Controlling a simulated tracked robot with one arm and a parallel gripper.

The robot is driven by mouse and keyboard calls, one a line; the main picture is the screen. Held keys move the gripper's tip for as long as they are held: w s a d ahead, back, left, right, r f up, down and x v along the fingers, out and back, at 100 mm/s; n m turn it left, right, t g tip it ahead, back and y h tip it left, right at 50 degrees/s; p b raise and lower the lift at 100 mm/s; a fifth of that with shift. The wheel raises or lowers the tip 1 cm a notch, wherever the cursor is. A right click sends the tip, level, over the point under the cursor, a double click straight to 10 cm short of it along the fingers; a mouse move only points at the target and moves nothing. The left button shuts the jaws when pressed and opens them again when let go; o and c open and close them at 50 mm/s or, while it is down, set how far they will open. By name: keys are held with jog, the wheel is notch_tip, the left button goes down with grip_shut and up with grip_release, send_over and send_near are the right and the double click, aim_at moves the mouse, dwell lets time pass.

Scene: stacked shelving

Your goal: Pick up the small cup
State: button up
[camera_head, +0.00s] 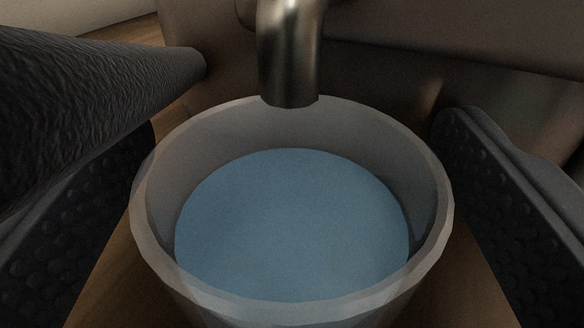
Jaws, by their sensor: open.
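The small cup (165,240) is a greyish, translucent cup with a faceted rim, upright in the middle of the head camera view. A blue surface (292,225) that looks like liquid shows inside it. My gripper (292,190) is open, with one dark, studded finger at the left of the cup and the other at the right. The cup stands between the fingers. The right finger looks apart from the rim; on the left I cannot tell whether finger and cup touch. The cup's base is below the picture.
A metal spout (290,60) hangs down over the cup's far rim, close above it. A dark brown body (400,60) stands behind the cup. A brown wooden surface (110,275) shows below, beside the cup.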

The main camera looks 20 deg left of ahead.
jog(key=c, duration=1.2)
jog(key=shift+r+p, duration=0.4)
jog(key=shift+p, duration=0.1)
